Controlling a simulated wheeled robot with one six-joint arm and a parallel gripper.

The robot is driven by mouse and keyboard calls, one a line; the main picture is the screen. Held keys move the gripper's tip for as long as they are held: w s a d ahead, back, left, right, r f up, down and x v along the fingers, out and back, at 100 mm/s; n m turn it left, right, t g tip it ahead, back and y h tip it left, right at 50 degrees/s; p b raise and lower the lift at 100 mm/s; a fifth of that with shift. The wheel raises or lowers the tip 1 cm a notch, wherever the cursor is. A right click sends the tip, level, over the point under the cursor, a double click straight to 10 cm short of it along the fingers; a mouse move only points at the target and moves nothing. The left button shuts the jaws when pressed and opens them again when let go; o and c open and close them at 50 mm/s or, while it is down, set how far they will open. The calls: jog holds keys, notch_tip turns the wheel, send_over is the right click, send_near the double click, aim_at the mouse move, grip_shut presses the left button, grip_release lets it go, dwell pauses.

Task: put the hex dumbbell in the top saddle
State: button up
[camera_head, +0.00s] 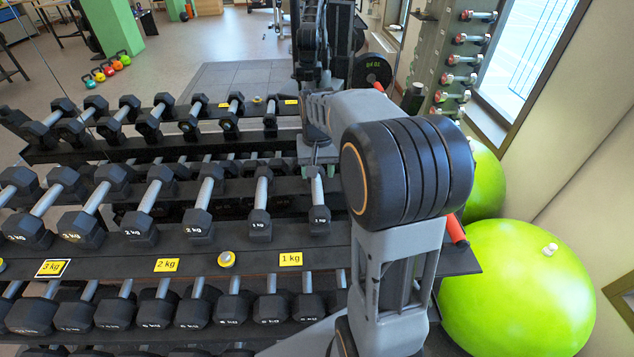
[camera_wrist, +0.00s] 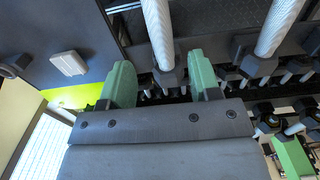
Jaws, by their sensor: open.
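My gripper (camera_wrist: 158,68) is open, with its two green fingers apart in the wrist view. A hex dumbbell (camera_wrist: 157,30) with a grey handle and dark head shows between and beyond the fingers; I cannot tell how close they are to it. In the head view, the dumbbell nearest below the arm's far end is a small 1 kg one (camera_head: 318,218), in the rightmost place of the middle row. The top saddle cannot be singled out; the arm covers part of the far right row.
The dark rack (camera_head: 120,262) holds several rows of hex dumbbells, with yellow weight labels (camera_head: 166,265). A second dumbbell (camera_wrist: 280,25) is right of the fingers. Lime exercise balls (camera_head: 515,290) stand right of the rack. A further dumbbell stand (camera_head: 425,60) is behind.

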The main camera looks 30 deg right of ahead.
aim_at(317, 189)
jog(key=s+a+r+n+t, duration=0.2)
jog(key=s+a+r, duration=0.3)
jog(key=s, duration=0.2)
jog(key=s+a+f+n+t, duration=0.2)
jog(key=s+a+f, duration=0.1)
jog(key=s, duration=0.4)
jog(key=shift+s+a+f+n, duration=0.3)
jog(key=shift+s+a+n, duration=0.1)
jog(key=shift+a, duration=0.35)
dwell(0.4)
